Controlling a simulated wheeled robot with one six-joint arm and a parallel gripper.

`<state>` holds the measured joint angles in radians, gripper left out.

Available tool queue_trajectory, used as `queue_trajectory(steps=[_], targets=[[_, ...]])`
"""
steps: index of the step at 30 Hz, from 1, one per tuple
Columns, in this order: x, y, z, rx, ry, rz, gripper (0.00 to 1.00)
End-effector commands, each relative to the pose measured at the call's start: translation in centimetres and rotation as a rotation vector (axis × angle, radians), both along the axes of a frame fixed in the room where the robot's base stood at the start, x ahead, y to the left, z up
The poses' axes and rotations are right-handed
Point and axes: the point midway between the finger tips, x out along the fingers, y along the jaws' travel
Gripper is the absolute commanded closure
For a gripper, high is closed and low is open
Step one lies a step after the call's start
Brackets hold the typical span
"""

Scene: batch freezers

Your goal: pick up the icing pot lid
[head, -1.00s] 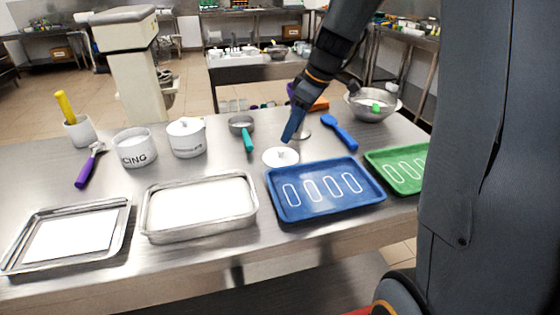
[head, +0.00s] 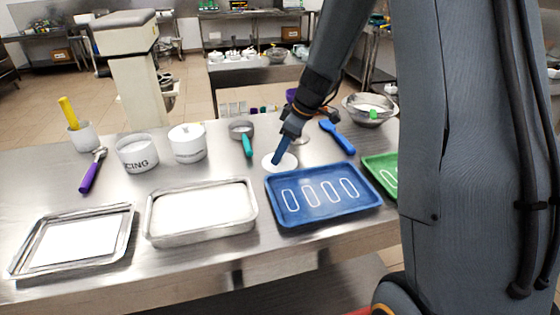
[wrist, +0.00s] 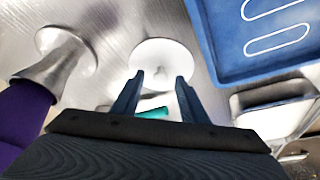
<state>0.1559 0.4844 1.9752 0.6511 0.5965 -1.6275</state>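The icing pot lid, a white disc (head: 270,164), lies flat on the steel table just behind the blue tray. The lid also shows in the wrist view (wrist: 160,52). My gripper (head: 278,160) is low over the lid. In the wrist view my gripper (wrist: 158,80) is open, its two dark fingers apart across the near part of the disc. The lid's knob is hard to make out between the fingers, and I cannot tell whether they touch it. The white icing pot (head: 137,154) stands open to the left.
A lidded white pot (head: 188,144) stands beside the icing pot. A teal-handled pan (head: 247,146) is just left of the lid. The blue tray (head: 325,217) is in front, the blue spatula (head: 338,138) to the right. In the wrist view a purple-handled steel tool (wrist: 55,65) stands close by.

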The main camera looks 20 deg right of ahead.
Motion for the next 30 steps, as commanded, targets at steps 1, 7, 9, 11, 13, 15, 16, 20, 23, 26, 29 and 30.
queue_trajectory(steps=[1, 7, 9, 11, 13, 15, 16, 20, 23, 26, 29, 30], targets=[[0.0, 0.0, 0.0, 0.000, 0.000, 0.000, 0.60], [0.0, 0.0, 0.0, 0.000, 0.000, 0.000, 0.79], [0.0, 0.0, 0.0, 0.000, 0.000, 0.000, 0.91], [0.0, 0.0, 0.0, 0.000, 0.000, 0.000, 1.00], [0.0, 0.0, 0.0, 0.000, 0.000, 0.000, 1.00], [0.0, 0.0, 0.0, 0.000, 0.000, 0.000, 1.00], [0.0, 0.0, 0.0, 0.000, 0.000, 0.000, 1.00], [0.0, 0.0, 0.0, 0.000, 0.000, 0.000, 1.00], [0.0, 0.0, 0.4, 0.001, -0.001, 0.001, 1.00], [0.1, 0.0, 1.4, -0.001, -0.004, 0.002, 1.00], [0.1, 0.0, 3.2, -0.001, -0.005, 0.001, 1.00], [0.2, 0.0, 4.0, 0.000, -0.006, 0.001, 1.00]])
